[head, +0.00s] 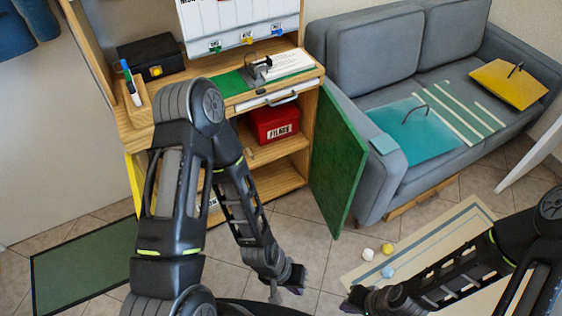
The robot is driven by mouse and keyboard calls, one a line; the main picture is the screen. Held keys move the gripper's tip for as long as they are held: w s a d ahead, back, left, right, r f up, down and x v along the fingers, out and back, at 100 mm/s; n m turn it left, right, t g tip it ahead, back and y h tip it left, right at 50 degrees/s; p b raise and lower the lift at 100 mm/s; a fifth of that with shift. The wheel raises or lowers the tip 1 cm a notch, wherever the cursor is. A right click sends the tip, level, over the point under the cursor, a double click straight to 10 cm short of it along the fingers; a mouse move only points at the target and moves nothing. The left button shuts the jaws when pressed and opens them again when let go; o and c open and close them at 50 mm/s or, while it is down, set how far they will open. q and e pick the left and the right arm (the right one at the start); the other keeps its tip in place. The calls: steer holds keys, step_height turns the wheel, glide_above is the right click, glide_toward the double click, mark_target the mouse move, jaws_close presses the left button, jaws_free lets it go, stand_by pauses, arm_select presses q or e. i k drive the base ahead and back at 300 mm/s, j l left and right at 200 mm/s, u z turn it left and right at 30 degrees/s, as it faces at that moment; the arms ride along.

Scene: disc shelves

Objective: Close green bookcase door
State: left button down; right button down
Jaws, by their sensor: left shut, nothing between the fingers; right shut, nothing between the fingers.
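The green bookcase door (338,163) hangs open at the right side of the wooden bookcase (282,178), swung out toward me and the sofa. My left gripper (288,288) is low in front of the bookcase, to the left of and nearer than the door's lower edge, apart from it. It looks shut and empty. My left arm hides part of the bookcase's left side, where a yellow panel (138,178) shows.
A grey sofa (372,92) stands close behind the door, with a teal board (418,136) and a yellow board (508,85) on it. A red box (274,122) sits inside the bookcase. A green mat (85,264) lies left.

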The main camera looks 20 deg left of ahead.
mark_target(340, 153)
steer(key=i+l+u, duration=0.15)
steer(key=l+u, duration=0.3)
steer(key=i+l+u, duration=0.1)
steer(key=l+u, duration=0.15)
steer(key=u, duration=0.25)
steer(key=l+u, duration=0.9)
steer(key=k+l, duration=0.1)
steer(key=l, duration=0.3)
steer(key=k+l+u, duration=0.1)
steer(key=l, duration=0.35)
steer(key=k+l, duration=0.1)
steer(key=l, duration=0.3)
steer(key=k+l+u, duration=0.15)
steer(key=l, duration=0.25)
steer(key=k+l, duration=0.15)
steer(key=l, duration=0.25)
steer(key=i+j, duration=0.1)
steer(key=j, duration=0.55)
steer(key=i+j, duration=0.15)
steer(key=j, duration=0.15)
steer(key=z, duration=1.7)
